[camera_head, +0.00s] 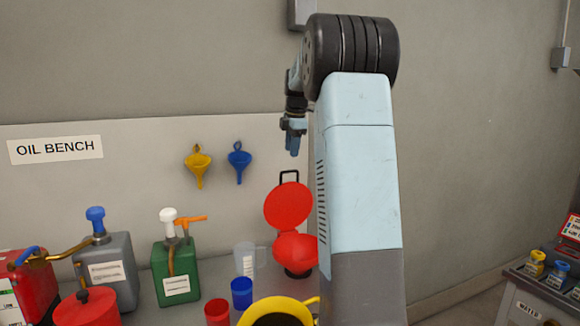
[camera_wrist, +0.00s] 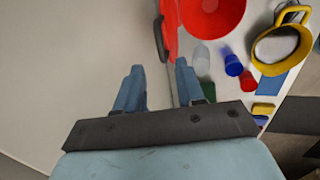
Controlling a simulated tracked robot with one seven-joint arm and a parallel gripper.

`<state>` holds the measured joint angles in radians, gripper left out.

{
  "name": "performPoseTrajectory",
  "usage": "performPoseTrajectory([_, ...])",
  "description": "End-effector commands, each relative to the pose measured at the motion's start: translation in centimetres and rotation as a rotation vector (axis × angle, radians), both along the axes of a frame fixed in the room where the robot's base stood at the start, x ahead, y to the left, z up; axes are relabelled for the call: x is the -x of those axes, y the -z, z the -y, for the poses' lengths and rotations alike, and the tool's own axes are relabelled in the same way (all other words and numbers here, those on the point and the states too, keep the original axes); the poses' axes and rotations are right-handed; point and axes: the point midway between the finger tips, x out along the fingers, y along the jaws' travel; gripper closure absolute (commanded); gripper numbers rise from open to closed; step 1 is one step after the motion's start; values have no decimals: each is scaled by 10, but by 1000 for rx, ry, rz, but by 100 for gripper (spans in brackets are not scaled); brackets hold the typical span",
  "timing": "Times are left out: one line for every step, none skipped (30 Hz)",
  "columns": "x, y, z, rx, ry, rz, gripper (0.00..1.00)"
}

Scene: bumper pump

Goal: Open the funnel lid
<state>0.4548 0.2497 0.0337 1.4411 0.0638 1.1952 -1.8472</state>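The red funnel (camera_head: 300,250) stands on the bench, and my arm hides part of its right side. Its round red lid (camera_head: 287,206) stands raised, tilted up at the back of the bowl, with a black handle (camera_head: 289,174) at the top. In the wrist view the funnel bowl (camera_wrist: 214,14) is at the top, and the lid (camera_wrist: 169,28) shows nearly edge-on to its left. My gripper (camera_head: 292,150) hangs above the lid, seemingly clear of it. In the wrist view its fingers (camera_wrist: 160,78) are apart with nothing held between them.
A clear jug (camera_head: 245,258), a blue cup (camera_head: 241,292) and a red cup (camera_head: 216,312) stand left of the funnel. A yellow-rimmed container (camera_head: 250,312) is in front. Green (camera_head: 178,268) and grey (camera_head: 108,270) pump cans stand further left. Small yellow and blue funnels hang on the backboard.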

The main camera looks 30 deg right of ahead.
Motion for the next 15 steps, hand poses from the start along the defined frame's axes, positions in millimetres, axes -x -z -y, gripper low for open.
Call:
performPoseTrajectory([-3,10,0,-1,0,-2,62])
performPoseTrajectory([-4,15,0,-1,0,-2,62])
performPoseTrajectory([-5,22,1,-1,0,-2,62])
performPoseTrajectory([-7,26,1,-1,0,-2,62])
performPoseTrajectory([-8,31,1,-1,0,-2,62])
performPoseTrajectory([-10,37,2,0,0,-1,62])
performPoseTrajectory([-11,42,2,0,0,-2,62])
performPoseTrajectory([-12,46,2,-1,0,-2,62])
performPoseTrajectory([-13,51,2,0,0,-1,62])
performPoseTrajectory([-14,54,2,0,0,-1,62])
performPoseTrajectory([-15,57,2,0,0,0,62])
performPoseTrajectory([-16,60,3,0,0,0,62])
performPoseTrajectory([-17,62,3,0,0,0,62])
performPoseTrajectory([-17,64,3,0,0,0,62])
performPoseTrajectory([-18,66,3,0,0,1,62])
